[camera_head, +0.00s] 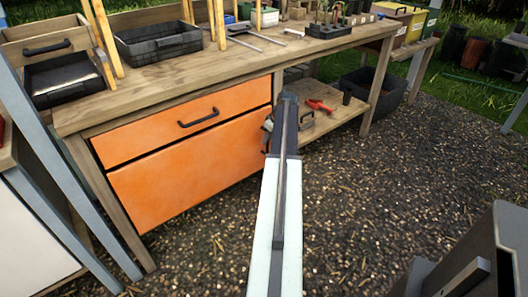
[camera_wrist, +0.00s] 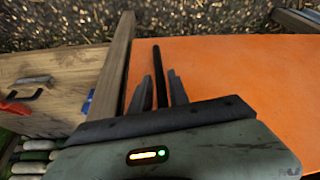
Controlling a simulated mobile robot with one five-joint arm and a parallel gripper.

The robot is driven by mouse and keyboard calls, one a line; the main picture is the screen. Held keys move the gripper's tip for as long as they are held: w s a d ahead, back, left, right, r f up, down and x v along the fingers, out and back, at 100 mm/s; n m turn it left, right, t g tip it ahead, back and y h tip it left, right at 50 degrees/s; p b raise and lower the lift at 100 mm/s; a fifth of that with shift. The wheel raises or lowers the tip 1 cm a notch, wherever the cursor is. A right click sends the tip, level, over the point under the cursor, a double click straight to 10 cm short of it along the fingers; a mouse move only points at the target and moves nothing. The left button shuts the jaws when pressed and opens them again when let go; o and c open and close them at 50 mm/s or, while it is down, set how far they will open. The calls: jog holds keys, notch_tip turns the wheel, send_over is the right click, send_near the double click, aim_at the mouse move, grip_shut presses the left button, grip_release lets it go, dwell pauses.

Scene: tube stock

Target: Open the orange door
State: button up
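The orange door (camera_head: 180,180) is the lower front panel under the workbench, below an orange drawer. It looks flush and closed. In the wrist view the orange panel (camera_wrist: 245,80) fills the right side. A dark upright bar, which looks like the door's handle (camera_wrist: 159,75), stands near its edge beside a wooden post. My gripper (camera_wrist: 160,92) is open, with one finger on each side of this bar; I cannot tell whether they touch it. In the head view my gripper (camera_head: 267,134) is at the door's right edge, partly hidden by my arm.
The orange drawer (camera_head: 190,121) with a black handle is above the door. A wooden post (camera_wrist: 117,62) is beside the door. A lower shelf (camera_head: 335,118) holds a red tool (camera_head: 318,105). The gravel (camera_head: 340,210) in front is mostly clear.

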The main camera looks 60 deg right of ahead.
aim_at(265, 153)
jog(key=b+x, duration=0.2)
jog(key=x, duration=0.2)
jog(key=shift+f, duration=0.1)
grip_shut()
dwell(1.3)
